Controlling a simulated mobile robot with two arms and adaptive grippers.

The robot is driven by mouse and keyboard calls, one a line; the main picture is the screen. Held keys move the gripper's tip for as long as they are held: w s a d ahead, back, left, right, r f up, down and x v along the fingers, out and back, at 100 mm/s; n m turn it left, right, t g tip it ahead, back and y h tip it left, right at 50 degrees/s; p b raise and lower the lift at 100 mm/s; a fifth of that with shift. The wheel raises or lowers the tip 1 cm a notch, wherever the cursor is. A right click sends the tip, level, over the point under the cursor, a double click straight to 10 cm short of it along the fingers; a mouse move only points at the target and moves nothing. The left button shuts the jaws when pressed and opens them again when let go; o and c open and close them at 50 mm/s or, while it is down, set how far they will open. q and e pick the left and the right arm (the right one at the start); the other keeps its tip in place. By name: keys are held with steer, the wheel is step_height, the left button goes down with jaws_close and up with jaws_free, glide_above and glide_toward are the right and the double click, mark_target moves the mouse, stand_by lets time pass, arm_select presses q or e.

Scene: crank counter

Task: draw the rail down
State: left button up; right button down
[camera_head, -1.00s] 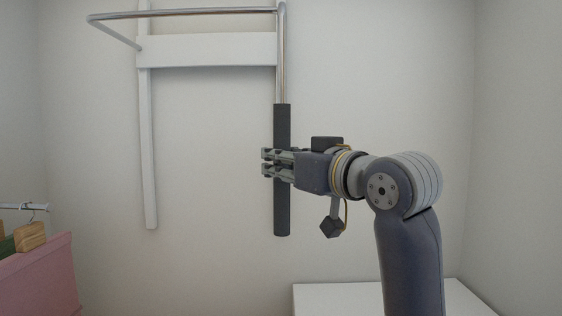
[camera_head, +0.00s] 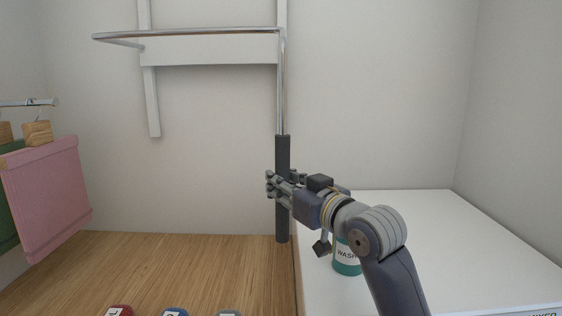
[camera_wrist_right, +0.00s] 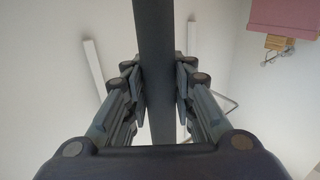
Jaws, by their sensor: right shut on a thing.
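The rail (camera_head: 190,33) is a chrome bar that runs along the top in front of a white wall bracket (camera_head: 215,50). A thin metal rod hangs from its right end to a long dark grip handle (camera_head: 283,153), which is upright. My right gripper (camera_head: 272,186) is shut on the handle near its middle. In the right wrist view the dark handle (camera_wrist_right: 153,60) passes between both fingers, which press on its sides. My left gripper is not in view.
Pink (camera_head: 48,190) and green cloths hang from a short bar (camera_head: 30,102) at the left. A wooden counter (camera_head: 200,262) lies below. A white top (camera_head: 440,235) at the right holds a teal WASH container (camera_head: 347,266). Several round labelled items sit at the front edge.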

mark_target(281, 205)
steer(key=shift+f+b, duration=0.5)
steer(key=shift+f, duration=1.9)
steer(key=c, duration=1.4)
jaws_free()
steer(key=shift+r, duration=0.1)
steer(key=shift+c, duration=0.2)
steer(key=shift+o, duration=0.5)
steer(key=shift+s+d+r, duration=0.15)
steer(key=shift+s, duration=0.05)
steer(key=v, duration=1.2)
